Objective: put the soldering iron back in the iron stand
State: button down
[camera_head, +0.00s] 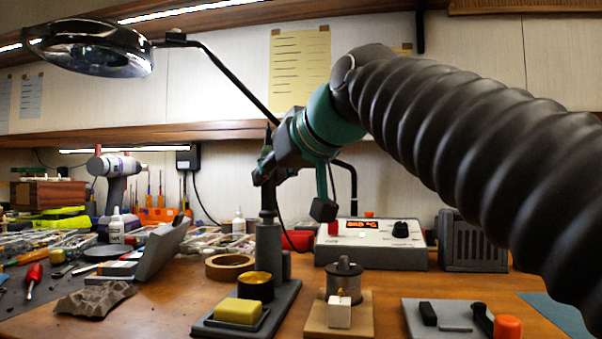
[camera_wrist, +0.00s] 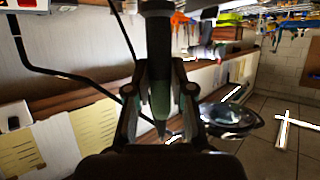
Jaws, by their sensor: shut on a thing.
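My gripper (camera_head: 265,171) is shut on the soldering iron (camera_head: 267,196), which stands roughly upright. In the wrist view, my gripper's fingers (camera_wrist: 159,88) close on both sides of the iron's green and dark body (camera_wrist: 159,98). The iron stand (camera_head: 268,248) is a grey base with an upright grey holder, a yellow sponge (camera_head: 238,311) and a brass-coloured cleaner cup (camera_head: 257,286). In the head view, the iron's lower part lines up with the top of the holder. Its tip is hidden, and I cannot tell how deep it sits.
A soldering station (camera_head: 370,245) with a lit red display stands behind. A small metal pot (camera_head: 344,280) on a wooden base is right of the stand, and a tape roll (camera_head: 229,266) is left. A magnifier lamp (camera_head: 90,48) hangs upper left. Tools crowd the bench's left side.

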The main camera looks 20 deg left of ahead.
jog(key=shift+f+b, duration=0.3)
jog(key=shift+f, duration=0.1)
jog(key=c, duration=0.5)
grip_release()
jog(key=shift+r, duration=0.1)
jog(key=shift+w+a+r+p+v, duration=0.1)
jog(key=shift+r+p+v, duration=0.25)
jog(key=shift+v, duration=0.95)
jog(key=shift+w+a+r+p+v, duration=0.15)
jog(key=shift+p+v, duration=0.35)
jog(key=shift+v, duration=0.8)
jog(key=shift+d+r+p+v, duration=0.1)
jog(key=shift+r+p+v, duration=0.25)
jog(key=shift+v, duration=0.9)
jog(key=shift+s+f, duration=0.1)
